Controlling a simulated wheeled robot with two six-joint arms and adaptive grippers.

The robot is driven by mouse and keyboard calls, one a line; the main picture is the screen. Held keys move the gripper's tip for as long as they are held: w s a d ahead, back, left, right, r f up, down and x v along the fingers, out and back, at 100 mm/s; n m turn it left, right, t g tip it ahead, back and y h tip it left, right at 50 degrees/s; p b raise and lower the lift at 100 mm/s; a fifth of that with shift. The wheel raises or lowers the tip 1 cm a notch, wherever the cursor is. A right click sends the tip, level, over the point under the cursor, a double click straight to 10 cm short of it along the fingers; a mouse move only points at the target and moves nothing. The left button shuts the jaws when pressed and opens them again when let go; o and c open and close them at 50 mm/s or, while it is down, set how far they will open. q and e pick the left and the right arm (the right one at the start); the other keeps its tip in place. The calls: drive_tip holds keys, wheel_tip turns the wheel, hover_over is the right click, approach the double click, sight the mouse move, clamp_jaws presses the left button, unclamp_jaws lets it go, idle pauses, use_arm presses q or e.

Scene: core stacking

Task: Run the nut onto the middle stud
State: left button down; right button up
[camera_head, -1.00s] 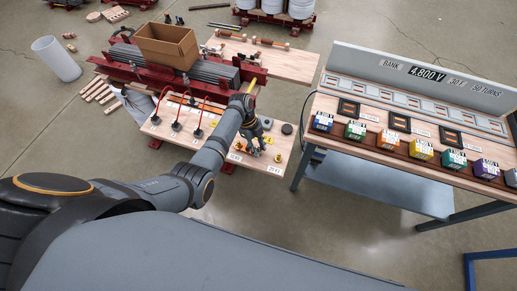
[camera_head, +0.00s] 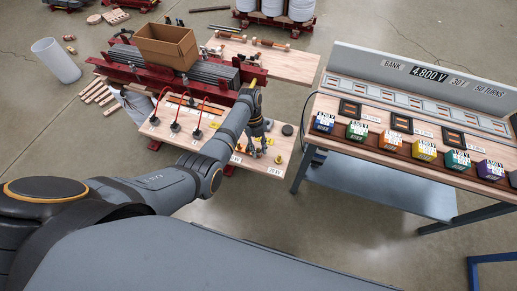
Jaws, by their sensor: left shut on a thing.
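My left gripper (camera_head: 257,150) is over the right part of the wooden terminal board (camera_head: 225,150), pointing down. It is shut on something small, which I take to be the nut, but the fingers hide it. Small yellow pieces (camera_head: 279,159) show on the board around the fingertips. The middle stud cannot be made out behind or under the gripper, so I cannot tell whether the nut touches it. My right gripper is not in view.
Black terminals with red leads (camera_head: 175,127) stand on the board's left part. A dark round piece (camera_head: 287,129) lies right of the gripper. A cardboard box (camera_head: 166,46) stands behind. A bench with coloured blocks (camera_head: 424,150) is at the right, across a floor gap.

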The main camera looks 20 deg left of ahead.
use_arm(q)
drive_tip(key=shift+f+m+y+b, duration=0.1)
drive_tip(key=shift+m+y+b, duration=0.2)
drive_tip(key=shift+m, duration=0.8)
drive_tip(key=shift+m+g+y, duration=0.4)
drive_tip(key=shift+m, duration=0.8)
drive_tip(key=c, duration=1)
unclamp_jaws()
drive_tip(key=v, duration=1.2)
